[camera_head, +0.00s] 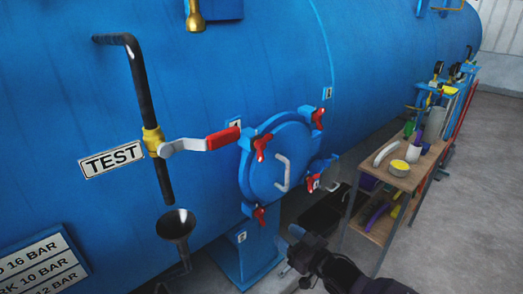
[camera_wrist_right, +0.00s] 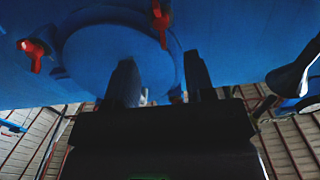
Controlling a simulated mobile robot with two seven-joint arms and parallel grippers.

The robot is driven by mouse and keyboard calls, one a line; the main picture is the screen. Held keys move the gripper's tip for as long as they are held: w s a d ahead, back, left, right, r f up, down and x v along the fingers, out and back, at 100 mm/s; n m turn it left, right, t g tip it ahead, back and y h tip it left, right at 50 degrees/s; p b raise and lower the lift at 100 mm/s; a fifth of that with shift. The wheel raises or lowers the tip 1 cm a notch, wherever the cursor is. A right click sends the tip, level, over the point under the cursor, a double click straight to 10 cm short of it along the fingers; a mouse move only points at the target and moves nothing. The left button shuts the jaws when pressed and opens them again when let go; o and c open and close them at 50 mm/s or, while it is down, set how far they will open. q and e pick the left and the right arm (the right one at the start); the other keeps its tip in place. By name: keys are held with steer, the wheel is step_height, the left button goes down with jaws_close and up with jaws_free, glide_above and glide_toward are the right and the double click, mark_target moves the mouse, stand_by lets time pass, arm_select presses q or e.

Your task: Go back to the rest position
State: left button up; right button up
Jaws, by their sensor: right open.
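My right gripper (camera_head: 290,250) is at the bottom of the head view, in front of and below the round blue hatch (camera_head: 270,176). In the right wrist view its two dark fingers (camera_wrist_right: 161,82) stand apart with nothing held between them. The hatch, with red clamp handles and a pale grab handle (camera_head: 283,173), lies against the blue autoclave. It also fills the top of the wrist view (camera_wrist_right: 118,50). The gripper appears apart from the hatch. My left gripper is not in view.
A valve with a red lever (camera_head: 223,138) sits on a black pipe beside the TEST sign (camera_head: 112,160), above a dark funnel (camera_head: 176,226). A wooden-topped cart (camera_head: 385,178) with tools stands right of the hatch. Grey floor (camera_head: 470,220) is clear at the right.

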steer(key=s+d+f+m+g+h, duration=0.1)
steer(key=s+d+f+m+h, duration=0.1)
steer(key=s, duration=0.6)
steer(key=s+d+f+m+h, duration=0.2)
steer(key=s+d+f+h, duration=0.3)
steer(key=s+d, duration=0.3)
steer(key=s+d+f+m+g+h, duration=0.1)
steer(key=s+d+f+h, duration=0.3)
steer(key=s, duration=0.5)
steer(key=shift+s+d+f+m+g, duration=0.25)
steer(key=shift+d+f+m, duration=0.45)
steer(key=shift+d, duration=0.4)
